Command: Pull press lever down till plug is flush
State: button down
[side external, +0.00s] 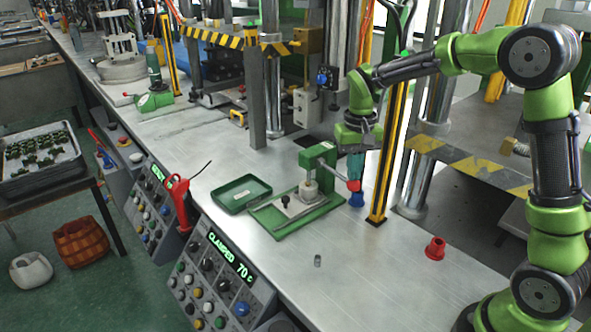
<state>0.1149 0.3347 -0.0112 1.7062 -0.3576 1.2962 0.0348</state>
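A small green press (320,155) stands on a green base (290,218) on the steel bench. A pale cylinder (309,191) sits under its head. A red knob (353,185), which looks like the end of the press lever, is at the right of the press. My gripper (355,174) points down from the arm, with its teal fingers right above or at this knob. Whether the fingers are closed around it is not clear.
A blue cup-like piece (356,200) shows just below the knob. A green tray (241,194) lies left of the press. A red cone-shaped piece (435,248) and a small grey cylinder (317,261) stand on otherwise clear bench. A yellow-black post (388,170) rises close to my gripper.

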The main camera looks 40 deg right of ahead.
jog(key=shift+f, duration=1.4)
notch_tip(320, 180, up, 12)
jog(key=shift+f, duration=0.15)
dwell(0.4)
dwell(0.4)
jog(key=s+a+n+t+y, duration=0.1)
jog(key=s+a+t, duration=0.2)
jog(key=s, duration=0.6)
jog(key=s+a+n+t+y, duration=0.1)
jog(key=s+a+t, duration=0.3)
jog(key=s, duration=0.4)
jog(key=shift+s+a, duration=0.4)
jog(key=shift+a, duration=0.35)
